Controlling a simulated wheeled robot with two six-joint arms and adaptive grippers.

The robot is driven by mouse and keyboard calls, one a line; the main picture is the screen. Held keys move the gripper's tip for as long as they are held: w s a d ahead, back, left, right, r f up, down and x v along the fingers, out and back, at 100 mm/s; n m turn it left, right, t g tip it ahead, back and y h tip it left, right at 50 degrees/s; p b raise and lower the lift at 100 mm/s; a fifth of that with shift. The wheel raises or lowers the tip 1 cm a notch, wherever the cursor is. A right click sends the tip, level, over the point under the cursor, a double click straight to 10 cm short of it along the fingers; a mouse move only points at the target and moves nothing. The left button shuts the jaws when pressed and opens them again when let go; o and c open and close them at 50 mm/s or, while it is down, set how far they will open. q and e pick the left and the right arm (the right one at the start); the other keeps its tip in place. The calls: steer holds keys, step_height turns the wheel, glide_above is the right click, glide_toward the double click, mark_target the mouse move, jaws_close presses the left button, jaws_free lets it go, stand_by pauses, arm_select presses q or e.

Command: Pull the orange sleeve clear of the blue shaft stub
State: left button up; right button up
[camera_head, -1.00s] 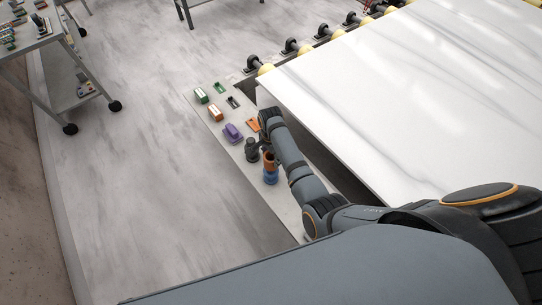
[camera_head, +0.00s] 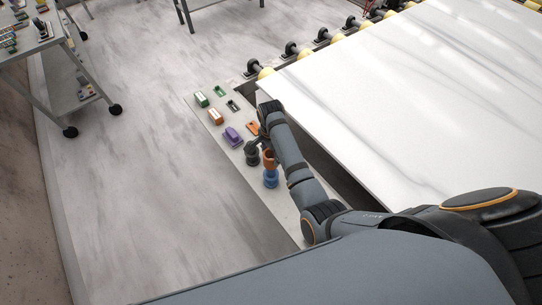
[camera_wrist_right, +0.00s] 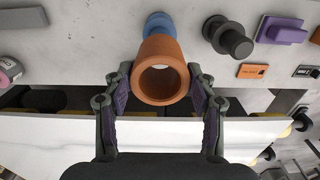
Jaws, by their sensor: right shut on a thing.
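The orange sleeve (camera_wrist_right: 146,87) is a hollow ring seen end-on in the right wrist view, with its open bore facing the camera. My right gripper (camera_wrist_right: 160,86) is shut on it, one finger at each side. The blue shaft stub (camera_wrist_right: 158,21) shows just behind the sleeve, on the pale panel. Pale grey shows inside the bore. In the head view the sleeve (camera_head: 269,157) is above the blue stub (camera_head: 270,179); I cannot tell whether the stub's tip is still inside it. The right fingers (camera_head: 262,146) are partly hidden there. My left gripper is not in view.
A dark grey stub (camera_head: 252,154) stands close beside the sleeve. A purple block (camera_head: 233,136), an orange block (camera_head: 216,116) and a green block (camera_head: 201,99) sit along the panel. The white stone slab (camera_head: 420,95) lies on rollers to the right of my arm.

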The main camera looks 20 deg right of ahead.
step_height(320, 180, up, 4)
steer(key=shift+r, duration=0.15)
stand_by(0.3)
steer(key=shift+f, duration=3.75)
